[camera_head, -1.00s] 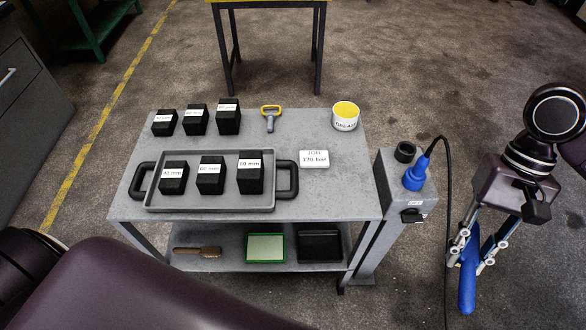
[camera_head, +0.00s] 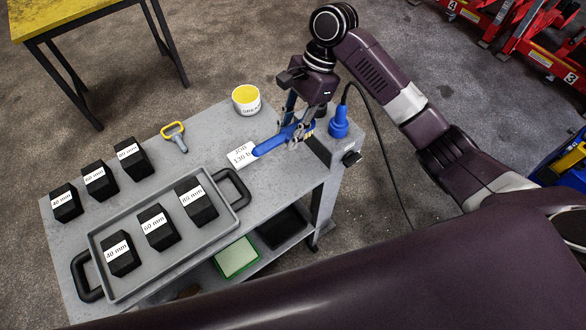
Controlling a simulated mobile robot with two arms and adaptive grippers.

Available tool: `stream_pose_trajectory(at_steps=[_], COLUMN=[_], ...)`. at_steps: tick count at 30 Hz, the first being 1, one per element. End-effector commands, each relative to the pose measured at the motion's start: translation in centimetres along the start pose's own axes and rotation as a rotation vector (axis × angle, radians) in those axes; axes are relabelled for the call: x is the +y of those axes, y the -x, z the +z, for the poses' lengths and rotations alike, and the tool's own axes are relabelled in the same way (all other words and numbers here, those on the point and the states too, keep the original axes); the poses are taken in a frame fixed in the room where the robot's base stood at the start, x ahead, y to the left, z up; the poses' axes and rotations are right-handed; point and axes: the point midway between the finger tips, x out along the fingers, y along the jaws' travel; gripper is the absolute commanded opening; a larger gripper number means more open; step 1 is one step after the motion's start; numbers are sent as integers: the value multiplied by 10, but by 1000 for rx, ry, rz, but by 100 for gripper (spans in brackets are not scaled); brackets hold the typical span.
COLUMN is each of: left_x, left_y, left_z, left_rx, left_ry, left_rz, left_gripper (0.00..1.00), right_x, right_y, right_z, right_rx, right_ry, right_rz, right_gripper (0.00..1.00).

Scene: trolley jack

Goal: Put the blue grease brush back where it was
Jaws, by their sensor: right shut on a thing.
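The blue grease brush (camera_head: 272,144) is held by my right gripper (camera_head: 298,133), which is shut on it. The brush is tilted close to level, its blue end pointing left over the white job card (camera_head: 241,155). I cannot tell whether it touches the card or the trolley top. The grease tub (camera_head: 246,99), white with yellow inside, stands on the trolley behind and left of the gripper. My left gripper is not in view.
The trolley top (camera_head: 205,145) holds a grey tray (camera_head: 165,263) with black labelled blocks, more blocks behind it, and a yellow-handled tool (camera_head: 174,136). A blue plug (camera_head: 339,122) with a black cable stands at the trolley's right end. A green-rimmed tray (camera_head: 237,257) sits on the lower shelf.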

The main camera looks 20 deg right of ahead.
Motion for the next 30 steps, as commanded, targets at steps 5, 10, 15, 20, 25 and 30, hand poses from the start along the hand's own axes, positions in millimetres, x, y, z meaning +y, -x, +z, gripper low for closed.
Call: stream_pose_trajectory(at_steps=[5, 10, 15, 20, 25, 30], left_x=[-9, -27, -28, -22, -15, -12], left_y=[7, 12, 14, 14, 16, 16], left_z=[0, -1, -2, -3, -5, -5], left_rx=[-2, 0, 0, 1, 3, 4], left_ry=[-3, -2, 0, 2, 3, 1], left_rz=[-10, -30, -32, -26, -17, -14], left_gripper=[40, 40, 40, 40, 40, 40], right_x=[2, 2, 0, 1, 1, 0], right_y=[-45, -85, -110, -122, -146, -156], right_z=[-18, -35, -46, -51, -61, -65], right_rx=[-1, -1, 0, 0, -1, 0], right_ry=[-2, 1, 4, 4, 3, 6], right_rz=[7, 5, 2, 3, 4, 1], right_gripper=[3, 3, 3, 3, 3, 3])
